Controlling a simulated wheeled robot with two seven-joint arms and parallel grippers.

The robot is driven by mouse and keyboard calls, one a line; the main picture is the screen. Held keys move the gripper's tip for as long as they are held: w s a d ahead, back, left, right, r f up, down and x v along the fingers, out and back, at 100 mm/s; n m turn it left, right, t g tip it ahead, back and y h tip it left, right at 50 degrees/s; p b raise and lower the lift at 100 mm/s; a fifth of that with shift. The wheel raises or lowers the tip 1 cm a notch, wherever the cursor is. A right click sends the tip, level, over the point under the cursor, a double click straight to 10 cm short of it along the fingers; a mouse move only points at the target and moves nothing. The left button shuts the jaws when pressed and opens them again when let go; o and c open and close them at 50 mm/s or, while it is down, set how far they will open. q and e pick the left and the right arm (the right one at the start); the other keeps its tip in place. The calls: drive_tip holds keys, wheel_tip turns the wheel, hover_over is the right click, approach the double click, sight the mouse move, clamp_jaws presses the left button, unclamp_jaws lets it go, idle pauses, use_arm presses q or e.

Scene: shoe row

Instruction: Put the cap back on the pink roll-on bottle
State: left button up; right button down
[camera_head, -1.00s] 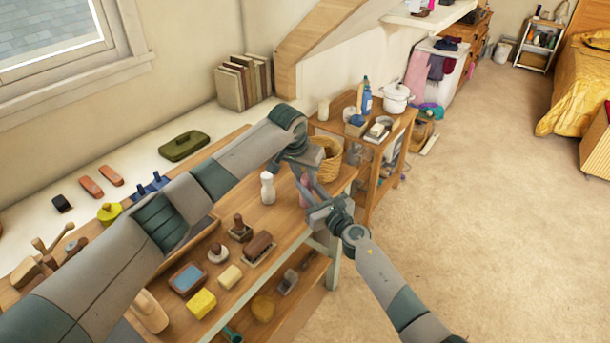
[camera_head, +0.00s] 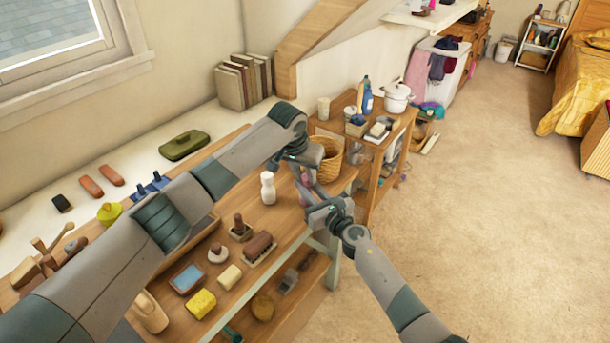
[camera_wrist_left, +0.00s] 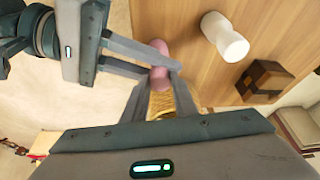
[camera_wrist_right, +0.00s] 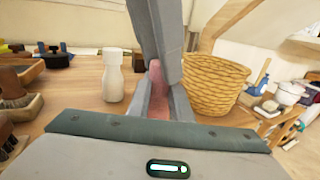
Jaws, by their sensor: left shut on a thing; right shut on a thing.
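The pink roll-on bottle (camera_wrist_right: 157,95) is upright between my right gripper's fingers (camera_wrist_right: 160,108), which are shut on it above the wooden bench top. It also shows in the left wrist view (camera_wrist_left: 160,48), partly behind the fingers. My left gripper (camera_wrist_left: 163,82) comes down from above, its fingertips close together right at the bottle's top and close to the right gripper's fingers. In the head view both grippers meet at the bench's right end.
A white bottle (camera_head: 268,188) stands on the bench just left of the grippers. A wicker basket (camera_wrist_right: 213,85) is close behind to the right. Brushes and a yellow sponge (camera_head: 201,303) lie nearer on the bench. A side table with a white pot (camera_head: 397,97) stands beyond.

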use_arm(q)
drive_tip(key=shift+d+r, duration=0.1)
drive_tip(key=shift+r, duration=0.3)
idle(0.7)
drive_tip(key=shift+f, duration=0.45)
idle(0.4)
drive_tip(key=shift+s+a+f, duration=0.1)
drive_tip(key=shift+a+f, duration=0.2)
drive_tip(key=shift+f, duration=0.3)
idle(0.4)
drive_tip(key=shift+d+r, duration=0.25)
drive_tip(key=shift+r, duration=0.7)
idle(1.2)
drive_tip(key=shift+f, duration=0.35)
idle(0.4)
